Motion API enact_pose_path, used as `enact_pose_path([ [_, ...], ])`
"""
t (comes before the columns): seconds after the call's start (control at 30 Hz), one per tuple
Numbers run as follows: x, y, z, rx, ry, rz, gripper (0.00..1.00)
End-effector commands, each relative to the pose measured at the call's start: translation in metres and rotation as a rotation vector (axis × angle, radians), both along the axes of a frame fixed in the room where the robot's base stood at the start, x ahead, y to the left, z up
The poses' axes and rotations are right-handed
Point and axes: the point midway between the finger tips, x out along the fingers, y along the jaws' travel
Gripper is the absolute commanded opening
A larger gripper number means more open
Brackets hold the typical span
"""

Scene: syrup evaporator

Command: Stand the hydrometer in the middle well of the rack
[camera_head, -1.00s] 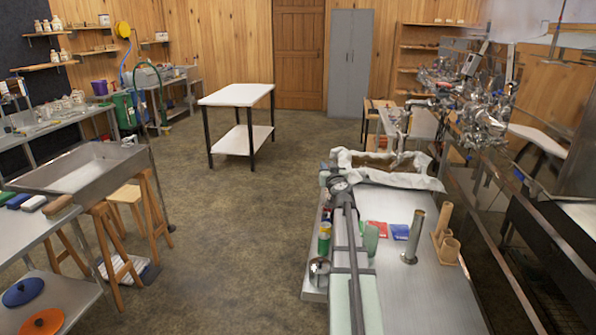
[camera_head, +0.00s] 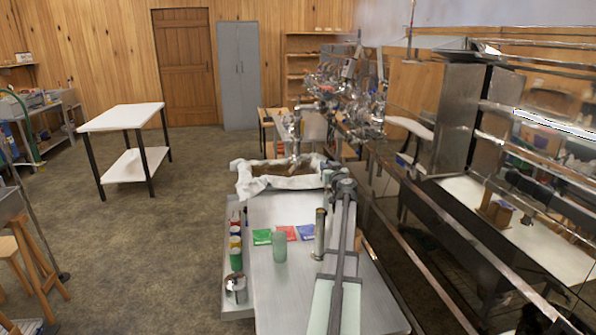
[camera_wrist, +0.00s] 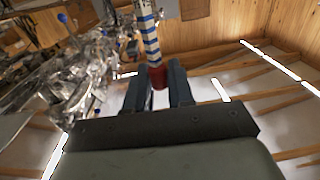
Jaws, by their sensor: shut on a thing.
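In the wrist view my gripper (camera_wrist: 158,78) is shut on the hydrometer (camera_wrist: 151,40), a slim rod with blue and white bands and a dark red part between the fingers. The rod extends up past the fingertips in the picture, and its far end is not clear. In the head view my arm reaches out over the steel bench, and my gripper's fingers and the hydrometer cannot be made out there. The wooden rack is almost wholly hidden behind my arm. Only a small brown bit shows at its right side, and I cannot see its wells.
A steel cylinder (camera_head: 319,236) stands just left of my arm. A green cup (camera_head: 280,248) and green, red and blue packets (camera_head: 278,235) lie further left on the bench (camera_head: 285,300). A cloth-lined pan (camera_head: 275,180) is at its far end. Shiny evaporator metalwork runs along the right.

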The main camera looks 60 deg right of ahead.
Motion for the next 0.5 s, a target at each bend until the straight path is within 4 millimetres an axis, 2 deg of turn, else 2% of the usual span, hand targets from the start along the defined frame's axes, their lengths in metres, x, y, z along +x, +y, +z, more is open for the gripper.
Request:
enact_pose_path([
  [0.03, -0.016, -0.014, 0.001, 0.0, 0.0, -0.014, 0.03],
  [0.2, -0.056, -0.041, 0.005, 0.0, 0.0, -0.047, 0.03],
  [0.33, -0.075, -0.052, 0.006, 0.0, 0.0, -0.061, 0.03],
  [0.5, -0.085, -0.058, 0.006, 0.0, 0.0, -0.069, 0.03],
])
